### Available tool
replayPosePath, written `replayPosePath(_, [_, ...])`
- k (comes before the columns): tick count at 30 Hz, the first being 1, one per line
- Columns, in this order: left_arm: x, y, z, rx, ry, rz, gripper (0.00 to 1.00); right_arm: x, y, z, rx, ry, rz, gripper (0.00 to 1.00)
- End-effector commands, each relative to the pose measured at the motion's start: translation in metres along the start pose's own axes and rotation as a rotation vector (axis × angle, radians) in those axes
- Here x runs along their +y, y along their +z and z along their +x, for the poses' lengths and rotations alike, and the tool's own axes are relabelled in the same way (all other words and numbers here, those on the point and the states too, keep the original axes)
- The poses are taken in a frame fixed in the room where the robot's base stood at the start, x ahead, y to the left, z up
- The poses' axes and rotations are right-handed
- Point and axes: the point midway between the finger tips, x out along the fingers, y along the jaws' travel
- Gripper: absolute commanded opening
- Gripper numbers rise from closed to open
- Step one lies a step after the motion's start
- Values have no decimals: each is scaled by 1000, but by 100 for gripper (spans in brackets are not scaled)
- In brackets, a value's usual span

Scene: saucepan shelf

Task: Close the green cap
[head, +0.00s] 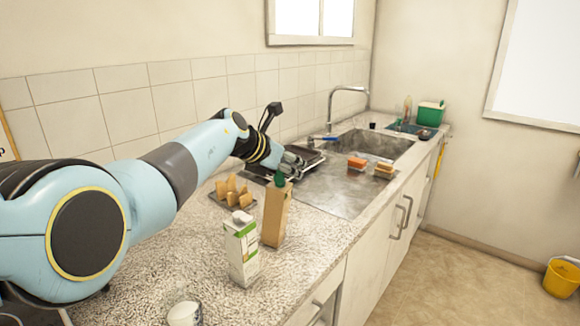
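A tall tan carton (276,215) stands on the speckled counter. A small green cap (280,180) sits at its top and sticks up above it. The picture is too coarse to tell how the cap is seated. My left arm reaches in from the left, above the counter. My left gripper (294,158) is beyond the carton and above the cap in the picture, near a dark tray by the sink. Its fingers are small and blend with the things behind them, so their opening is unclear. My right gripper is out of view.
A white and green milk carton (242,250) stands just in front of the tan carton. Bread slices in a dark rack (233,194) are to its left. A white cup (185,313) is at the near edge. Sponges (357,163) lie by the sink (373,146). Steel drainboard beyond is mostly clear.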

Motion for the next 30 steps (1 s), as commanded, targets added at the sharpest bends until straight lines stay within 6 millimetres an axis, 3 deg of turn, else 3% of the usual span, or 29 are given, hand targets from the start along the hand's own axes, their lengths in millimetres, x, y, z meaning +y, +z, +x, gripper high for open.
replayPosePath(3, [0,0,0,0,0,0,42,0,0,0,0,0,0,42])
replayPosePath(17, [0,0,-10,-2,-2,0,42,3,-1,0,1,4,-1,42])
replayPosePath(30, [1,-1,-84,-1,2,0,42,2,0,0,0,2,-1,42])
